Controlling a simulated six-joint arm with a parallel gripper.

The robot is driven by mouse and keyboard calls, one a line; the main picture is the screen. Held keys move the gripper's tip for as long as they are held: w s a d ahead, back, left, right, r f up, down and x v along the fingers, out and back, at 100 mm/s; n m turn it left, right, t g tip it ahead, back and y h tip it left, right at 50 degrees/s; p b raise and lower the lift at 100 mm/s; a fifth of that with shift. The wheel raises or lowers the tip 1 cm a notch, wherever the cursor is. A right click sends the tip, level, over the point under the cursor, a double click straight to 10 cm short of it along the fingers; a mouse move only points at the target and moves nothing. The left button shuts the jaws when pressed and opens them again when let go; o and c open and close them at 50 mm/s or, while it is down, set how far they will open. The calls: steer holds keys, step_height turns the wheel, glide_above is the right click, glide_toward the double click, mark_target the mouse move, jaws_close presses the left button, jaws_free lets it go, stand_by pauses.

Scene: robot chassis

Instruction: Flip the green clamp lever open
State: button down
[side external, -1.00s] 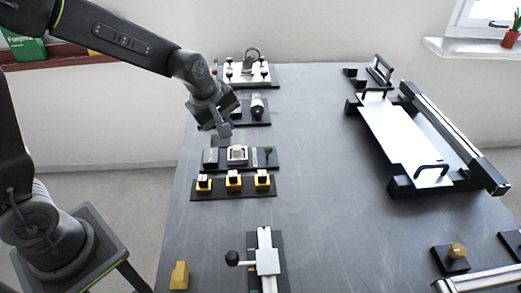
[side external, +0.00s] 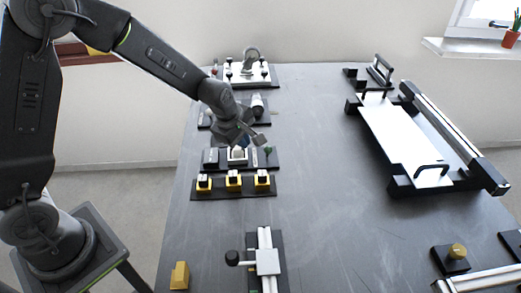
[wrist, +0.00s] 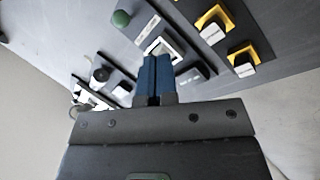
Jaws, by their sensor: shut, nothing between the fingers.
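The green clamp lever shows as a green ball knob (side external: 268,150) at the right end of a dark panel (side external: 275,164) in the side view. In the wrist view the green knob (wrist: 121,18) is at the top, left of the fingers and clear of them. My gripper (side external: 241,146) is over the middle of that panel, to the left of the green knob. In the wrist view its two blue fingers (wrist: 156,58) are shut and empty, with tips in front of a white-framed block (wrist: 163,48). The lever's base is hard to make out.
Behind are a panel with a cylinder (side external: 257,105) and a white plate with black knobs (side external: 262,72). The middle of the table is clear.

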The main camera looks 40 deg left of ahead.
mark_target(268, 152)
steer(key=x, duration=0.8)
steer(key=shift+w+f, duration=0.2)
steer(key=shift+w+d, duration=0.1)
steer(key=shift+w, duration=1.7)
steer(key=shift+w+a+r+g+h, duration=0.3)
steer(key=shift+g+h, duration=0.1)
steer(key=shift+w+a+r+g+h, duration=0.3)
steer(key=shift+w+a+g+h, duration=0.3)
steer(key=shift+g, duration=0.1)
steer(key=w+a+n+g+h, duration=0.1)
steer(key=w+a+g+h, duration=0.1)
steer(key=h, duration=0.1)
steer(key=shift+w+a+r+g, duration=0.1)
steer(key=shift+w+a+g, duration=0.05)
steer(key=shift+g, duration=0.25)
steer(key=shift+r, duration=0.2)
